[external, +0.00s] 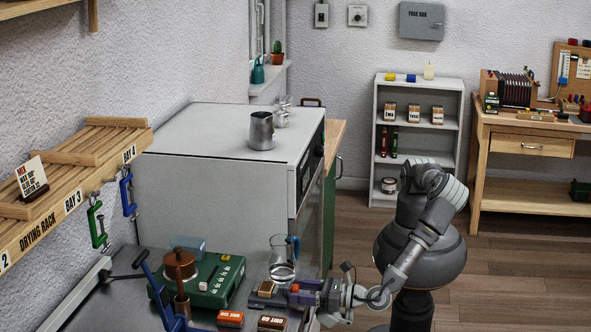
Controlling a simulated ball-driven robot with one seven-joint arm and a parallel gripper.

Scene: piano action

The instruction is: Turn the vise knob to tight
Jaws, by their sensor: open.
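A blue metal tool that looks like the vise (172,318) stands at the lower left bench edge, partly cut off by the frame. A blue bar (147,267) rises from it. I cannot make out its knob or how tight it is. My gripper (322,297) is at the bench's right side, to the right of that tool and well apart from it. It is open and points left, close to a small blue and red block (303,293) and a dark block with a wooden top (266,290). Whether it touches them I cannot tell.
A green box (222,281) with a brown pot (179,264), a glass jug (279,250) and orange-labelled boxes (231,319) crowd the bench. A large grey cabinet (215,185) stands behind. The drying rack (75,190) overhangs at left. Open floor lies at right.

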